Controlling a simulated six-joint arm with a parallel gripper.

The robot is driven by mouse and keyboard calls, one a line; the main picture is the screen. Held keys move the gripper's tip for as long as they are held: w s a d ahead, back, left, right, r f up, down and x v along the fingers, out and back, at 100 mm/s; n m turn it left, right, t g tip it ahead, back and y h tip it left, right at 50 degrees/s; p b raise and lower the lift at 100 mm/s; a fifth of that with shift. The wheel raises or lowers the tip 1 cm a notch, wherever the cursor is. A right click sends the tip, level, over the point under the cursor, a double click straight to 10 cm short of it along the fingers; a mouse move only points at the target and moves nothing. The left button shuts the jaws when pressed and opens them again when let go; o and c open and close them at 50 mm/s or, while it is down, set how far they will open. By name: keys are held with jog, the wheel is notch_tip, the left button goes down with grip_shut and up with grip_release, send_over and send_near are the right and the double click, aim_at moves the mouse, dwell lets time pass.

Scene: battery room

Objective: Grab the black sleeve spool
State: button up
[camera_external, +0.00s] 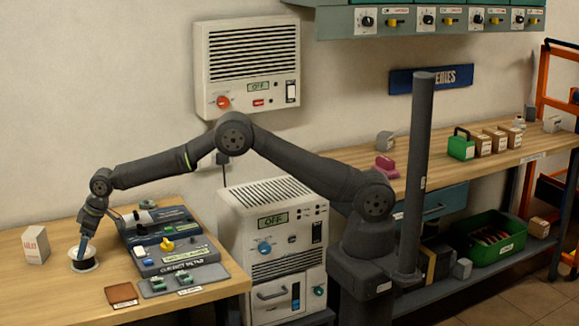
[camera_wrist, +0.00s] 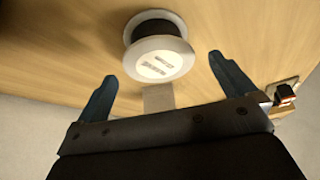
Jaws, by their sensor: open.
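The black sleeve spool (camera_external: 86,262) stands on the wooden table at the far left, a black winding between white flanges. In the wrist view the spool (camera_wrist: 158,58) shows its white labelled flange with the black winding behind it. My gripper (camera_external: 82,243) points down over the spool in the external view. In the wrist view my gripper (camera_wrist: 164,78) is open, with one blue finger on each side of the spool's near part. There is a gap to each finger, and nothing is held. I cannot tell exactly how far the fingertips are above or beside the winding.
A white box (camera_external: 36,246) stands left of the spool. A brown flat piece (camera_external: 121,293) lies in front on the table (camera_external: 205,290). The current meter unit (camera_external: 175,247) and a grey plate with green connectors (camera_external: 184,283) stand to the right. Bare wood surrounds the spool.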

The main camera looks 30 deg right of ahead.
jog(key=shift+x, duration=2.35)
jog(key=shift+w, duration=0.1)
jog(key=shift+r, duration=0.1)
jog(key=c, duration=1)
